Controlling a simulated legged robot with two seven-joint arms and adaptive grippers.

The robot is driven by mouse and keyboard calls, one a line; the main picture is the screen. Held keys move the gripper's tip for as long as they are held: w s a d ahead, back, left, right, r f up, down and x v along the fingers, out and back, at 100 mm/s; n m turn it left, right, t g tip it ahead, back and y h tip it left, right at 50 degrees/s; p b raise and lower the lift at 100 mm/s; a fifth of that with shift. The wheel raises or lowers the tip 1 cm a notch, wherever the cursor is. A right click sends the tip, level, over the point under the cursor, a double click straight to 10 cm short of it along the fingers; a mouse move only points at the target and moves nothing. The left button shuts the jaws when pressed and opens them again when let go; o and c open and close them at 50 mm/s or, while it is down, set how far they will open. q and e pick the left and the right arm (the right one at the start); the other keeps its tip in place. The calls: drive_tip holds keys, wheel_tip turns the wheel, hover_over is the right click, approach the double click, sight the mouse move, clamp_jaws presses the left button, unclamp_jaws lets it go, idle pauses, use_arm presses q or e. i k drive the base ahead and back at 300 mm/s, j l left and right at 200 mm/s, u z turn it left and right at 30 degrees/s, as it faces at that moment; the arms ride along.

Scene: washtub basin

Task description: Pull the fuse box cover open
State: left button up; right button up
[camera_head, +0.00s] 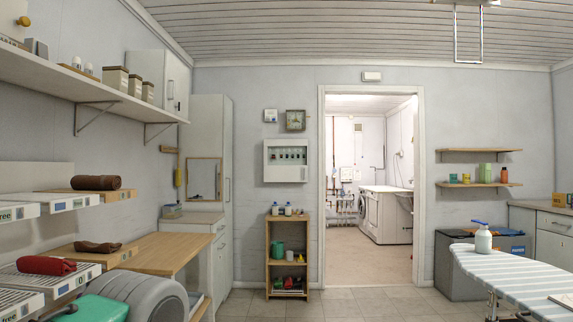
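The fuse box (286,174) is a white box on the far wall, left of the doorway. A row of several small fuses or switches (287,156) shows in its upper middle, behind what looks like a clear window or an opening. I cannot tell at this distance how its cover stands. Neither of my grippers is in view.
A wooden shelf unit (267,251) with bottles on top stands on the floor below the fuse box. An open doorway (321,200) is to its right. An ironing board (520,276) is at the right, and a workbench (165,248) at the left. The middle floor (345,303) is clear.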

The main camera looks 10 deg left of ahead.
sight(272, 174)
drive_tip(key=i+u, duration=0.3)
drive_tip(key=i+j, duration=0.1)
drive_tip(key=i, duration=5.75)
drive_tip(key=l, duration=0.1)
